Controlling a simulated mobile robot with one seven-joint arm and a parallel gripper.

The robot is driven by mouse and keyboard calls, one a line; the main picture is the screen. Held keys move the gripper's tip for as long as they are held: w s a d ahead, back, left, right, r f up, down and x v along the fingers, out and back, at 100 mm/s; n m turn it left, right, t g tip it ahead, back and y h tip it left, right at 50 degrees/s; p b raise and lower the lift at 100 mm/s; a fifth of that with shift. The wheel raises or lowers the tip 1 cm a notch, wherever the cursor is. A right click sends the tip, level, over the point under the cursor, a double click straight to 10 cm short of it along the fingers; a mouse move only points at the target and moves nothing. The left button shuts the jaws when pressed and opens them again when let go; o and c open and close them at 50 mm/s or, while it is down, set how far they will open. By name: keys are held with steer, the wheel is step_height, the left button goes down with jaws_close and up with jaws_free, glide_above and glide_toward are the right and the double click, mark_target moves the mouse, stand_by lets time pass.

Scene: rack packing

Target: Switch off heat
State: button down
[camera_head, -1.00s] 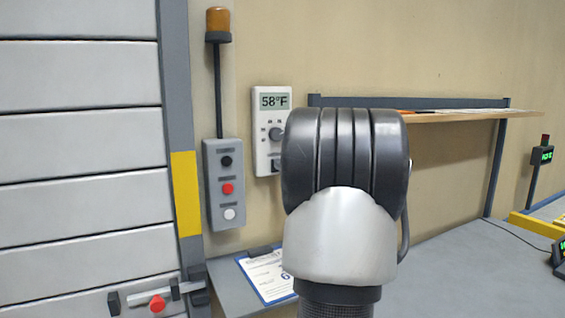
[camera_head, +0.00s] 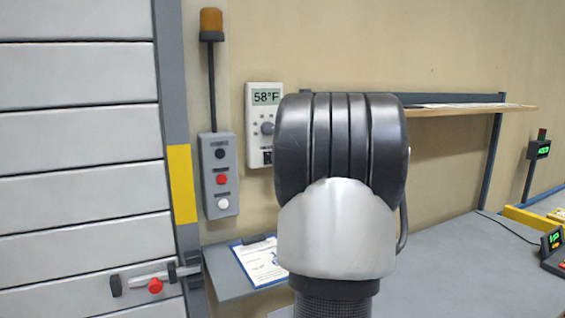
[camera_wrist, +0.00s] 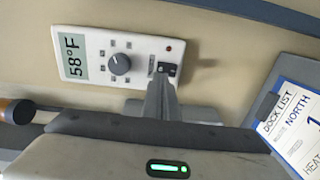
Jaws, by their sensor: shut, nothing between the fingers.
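The white thermostat (camera_head: 252,118) is on the wall, its right part hidden behind my arm. Its display reads 58°F. The wrist view shows it turned sideways, with a grey round knob (camera_wrist: 120,64), a small red dot (camera_wrist: 169,48) and a dark rocker switch (camera_wrist: 167,69). My gripper (camera_wrist: 165,78) is shut and empty. Its fingertips are right at the switch, partly covering it; I cannot tell whether they touch. In the head view my arm hides the gripper.
A grey button box (camera_head: 218,176) with black, red and white buttons hangs left of the thermostat, under an orange beacon (camera_head: 211,25). A clipboard (camera_head: 258,262) lies on the grey counter (camera_head: 450,265) below. A wall shelf (camera_head: 460,111) is to the right.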

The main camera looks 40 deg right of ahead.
steer(key=v, duration=0.9)
steer(key=shift+s+r, duration=0.15)
steer(key=shift+r, duration=0.05)
